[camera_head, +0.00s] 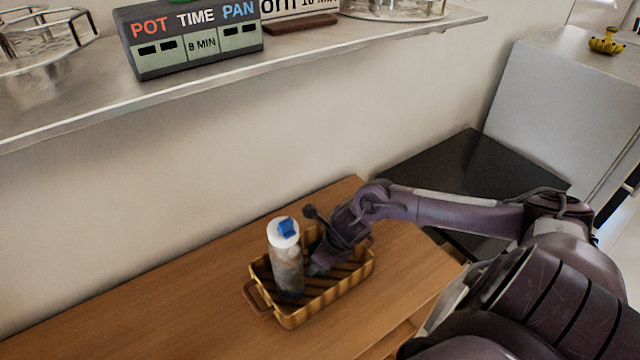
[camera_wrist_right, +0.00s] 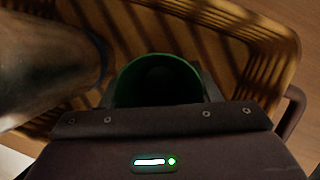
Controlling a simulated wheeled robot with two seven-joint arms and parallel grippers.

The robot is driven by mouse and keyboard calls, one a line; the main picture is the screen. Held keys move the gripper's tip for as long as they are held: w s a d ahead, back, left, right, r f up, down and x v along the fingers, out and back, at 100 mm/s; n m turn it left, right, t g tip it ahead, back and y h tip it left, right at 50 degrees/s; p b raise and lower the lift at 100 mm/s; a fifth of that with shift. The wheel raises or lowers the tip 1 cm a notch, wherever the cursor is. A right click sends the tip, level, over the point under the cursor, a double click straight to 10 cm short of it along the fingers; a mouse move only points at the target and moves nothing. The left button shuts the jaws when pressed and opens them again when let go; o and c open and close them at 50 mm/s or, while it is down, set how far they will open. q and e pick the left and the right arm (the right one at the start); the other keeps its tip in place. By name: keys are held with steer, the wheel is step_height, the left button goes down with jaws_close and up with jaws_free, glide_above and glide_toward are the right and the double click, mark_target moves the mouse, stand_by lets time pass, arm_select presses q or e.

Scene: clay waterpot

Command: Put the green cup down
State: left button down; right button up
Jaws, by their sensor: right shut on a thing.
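The green cup (camera_wrist_right: 158,68) shows in the right wrist view as a green rim with a dark inside. My right gripper (camera_wrist_right: 160,98) is shut on it, and the cup is inside or just over the tan basket (camera_wrist_right: 268,35). Whether the cup touches the basket floor cannot be told. In the head view my right gripper (camera_head: 322,262) reaches down into the basket (camera_head: 318,308), and the cup is hidden there. My left gripper is in neither view.
A bottle with a white and blue cap (camera_head: 286,255) stands in the basket's left part, left of my right gripper; its side (camera_wrist_right: 45,65) is close in the wrist view. The wooden table (camera_head: 160,310) is clear to the left. A shelf (camera_head: 330,50) runs above along the wall.

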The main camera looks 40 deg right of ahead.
steer(key=shift+f, duration=0.15)
steer(key=o, duration=1)
steer(key=shift+r, duration=0.25)
steer(key=shift+p+v, duration=0.3)
steer(key=shift+v, duration=5.65)
